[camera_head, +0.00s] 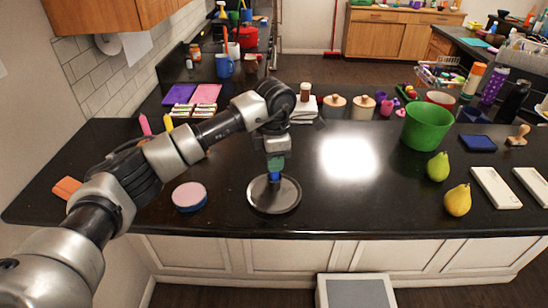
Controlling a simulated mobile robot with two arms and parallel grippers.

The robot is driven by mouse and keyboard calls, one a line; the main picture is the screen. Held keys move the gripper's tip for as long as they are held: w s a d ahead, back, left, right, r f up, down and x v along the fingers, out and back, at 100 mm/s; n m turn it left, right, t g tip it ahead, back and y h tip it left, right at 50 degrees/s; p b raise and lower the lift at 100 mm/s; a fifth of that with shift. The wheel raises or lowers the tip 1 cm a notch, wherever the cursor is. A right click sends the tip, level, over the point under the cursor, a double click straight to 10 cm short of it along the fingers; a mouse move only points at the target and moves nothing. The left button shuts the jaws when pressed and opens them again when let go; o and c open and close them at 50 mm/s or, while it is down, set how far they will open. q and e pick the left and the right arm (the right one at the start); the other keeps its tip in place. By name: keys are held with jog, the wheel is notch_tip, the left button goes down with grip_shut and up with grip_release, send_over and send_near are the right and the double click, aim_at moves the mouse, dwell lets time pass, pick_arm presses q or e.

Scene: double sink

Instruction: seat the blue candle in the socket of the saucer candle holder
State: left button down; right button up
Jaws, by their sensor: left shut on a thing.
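The saucer candle holder (260,196) is a dark round dish near the front edge of the black counter. My left gripper (275,166) points down over its middle. It is shut on the blue candle (275,177), which shows as a short blue piece below the fingers. The candle is upright over the centre of the saucer. The socket is hidden, and I cannot tell whether the candle's lower end is inside it or just above it. My right gripper is not in view.
A pink and blue round sponge (189,196) lies left of the saucer. A green bucket (427,126), a green pear (438,167) and a yellow pear (457,200) stand at the right. The counter between the saucer and the pears is clear.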

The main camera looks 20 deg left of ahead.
pick_arm(q)
jog(key=shift+f, duration=0.25)
jog(key=c, duration=1)
grip_release()
jog(key=shift+r, duration=0.1)
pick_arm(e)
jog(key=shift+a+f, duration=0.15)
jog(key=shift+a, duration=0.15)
pick_arm(q)
jog(key=shift+r, duration=0.4)
notch_tip(320, 180, up, 11)
jog(key=b, duration=0.4)
jog(key=shift+r, duration=0.35)
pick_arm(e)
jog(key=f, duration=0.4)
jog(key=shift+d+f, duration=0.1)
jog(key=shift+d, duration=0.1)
pick_arm(q)
jog(key=shift+f, duration=0.1)
